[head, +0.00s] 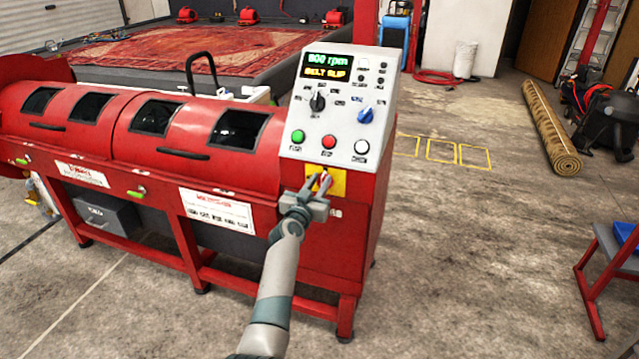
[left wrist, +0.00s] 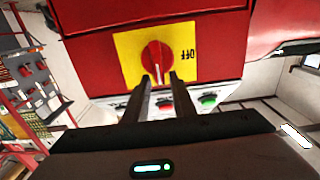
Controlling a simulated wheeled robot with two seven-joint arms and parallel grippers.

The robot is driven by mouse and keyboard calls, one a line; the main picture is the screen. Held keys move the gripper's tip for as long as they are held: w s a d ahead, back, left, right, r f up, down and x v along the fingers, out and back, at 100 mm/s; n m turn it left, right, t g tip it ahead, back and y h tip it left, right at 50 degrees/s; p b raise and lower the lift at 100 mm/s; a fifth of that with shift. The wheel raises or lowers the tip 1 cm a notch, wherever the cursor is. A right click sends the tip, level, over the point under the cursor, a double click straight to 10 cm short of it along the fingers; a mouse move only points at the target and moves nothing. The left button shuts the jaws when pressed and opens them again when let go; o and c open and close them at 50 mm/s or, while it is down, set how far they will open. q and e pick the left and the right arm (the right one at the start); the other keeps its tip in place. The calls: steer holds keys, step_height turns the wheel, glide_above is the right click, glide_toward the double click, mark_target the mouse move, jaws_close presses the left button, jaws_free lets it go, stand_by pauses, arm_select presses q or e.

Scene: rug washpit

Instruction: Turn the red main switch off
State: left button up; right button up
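The red main switch (left wrist: 157,56) is a round red knob on a yellow plate (left wrist: 126,46), on the front of the red machine cabinet. The wrist picture is upside down, and the word OFF reads inverted at the plate's right. The knob's light pointer mark points down in that view, towards the panel buttons, not at OFF. My left gripper (left wrist: 161,78) is open, its two fingers apart at the knob's edge with the pointer between them; I cannot tell whether they touch it. In the head view the left gripper (head: 319,188) covers most of the knob beside the yellow plate (head: 339,181).
The control panel (head: 345,100) above has green, red and white buttons, a blue knob and a display reading "BELT SLIP". The red drum machine (head: 190,130) extends left. A rolled rug (head: 550,130) lies on the right; the floor between is clear.

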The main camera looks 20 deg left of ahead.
arm_select(q)
jaws_close()
steer(key=shift+n, duration=0.3)
steer(key=n, duration=0.2)
steer(key=a+n, duration=0.1)
steer(key=n, duration=0.1)
steer(key=shift+f, duration=0.2)
steer(key=n, duration=0.4)
steer(key=a+f+n, duration=0.1)
steer(key=n, duration=0.4)
steer(key=f+n+b, duration=0.1)
steer(key=n, duration=0.3)
steer(key=shift+a+f, duration=0.25)
steer(key=shift+a, duration=0.15)
steer(key=shift+n, duration=0.3)
